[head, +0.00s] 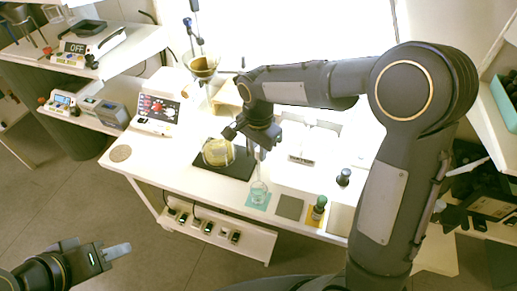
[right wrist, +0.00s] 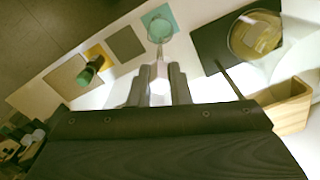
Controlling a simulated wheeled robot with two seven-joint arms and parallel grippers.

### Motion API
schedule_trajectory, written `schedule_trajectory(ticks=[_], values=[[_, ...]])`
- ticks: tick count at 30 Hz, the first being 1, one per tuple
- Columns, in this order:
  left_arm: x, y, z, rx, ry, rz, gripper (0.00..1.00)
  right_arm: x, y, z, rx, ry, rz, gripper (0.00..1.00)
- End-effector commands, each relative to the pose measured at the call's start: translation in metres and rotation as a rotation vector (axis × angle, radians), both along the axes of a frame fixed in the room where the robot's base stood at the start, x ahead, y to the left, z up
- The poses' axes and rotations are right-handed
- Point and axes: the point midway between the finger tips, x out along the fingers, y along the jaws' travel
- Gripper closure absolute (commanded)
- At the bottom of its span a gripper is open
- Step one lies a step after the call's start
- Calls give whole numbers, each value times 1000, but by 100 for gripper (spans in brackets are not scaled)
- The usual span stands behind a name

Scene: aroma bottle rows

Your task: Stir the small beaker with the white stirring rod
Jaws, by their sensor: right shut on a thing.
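The small beaker (head: 259,193) is clear glass and stands on a teal mat (head: 249,203) near the table's front edge. It also shows in the right wrist view (right wrist: 160,28). My right gripper (head: 262,147) is above the beaker, shut on the white stirring rod (head: 257,168). In the right wrist view the rod (right wrist: 159,84) sits between the two dark fingers (right wrist: 160,74) and points at the beaker. Its lower end is at the beaker's mouth; I cannot tell how deep it reaches. My left gripper (head: 104,253) is at the lower left, away from the table; its jaw opening is unclear.
A larger beaker with yellow contents (head: 218,152) stands on a black plate (head: 237,171) left of the small beaker. A grey mat (head: 289,207) and a green-capped bottle (head: 319,207) are to its right. A wooden box (right wrist: 290,105) stands close by in the right wrist view.

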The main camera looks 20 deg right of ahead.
Motion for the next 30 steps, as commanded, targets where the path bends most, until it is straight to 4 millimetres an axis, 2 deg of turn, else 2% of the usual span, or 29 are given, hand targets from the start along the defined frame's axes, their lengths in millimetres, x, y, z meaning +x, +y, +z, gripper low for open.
schedule_trajectory(ticks=[11, 30], values=[[0, 0, -4, 0, 0, 0, 64, 0, 0, -6, 0, 0, 1, 99], [0, 0, -37, 0, 0, 0, 64, 0, 0, -49, -1, -1, 1, 99]])
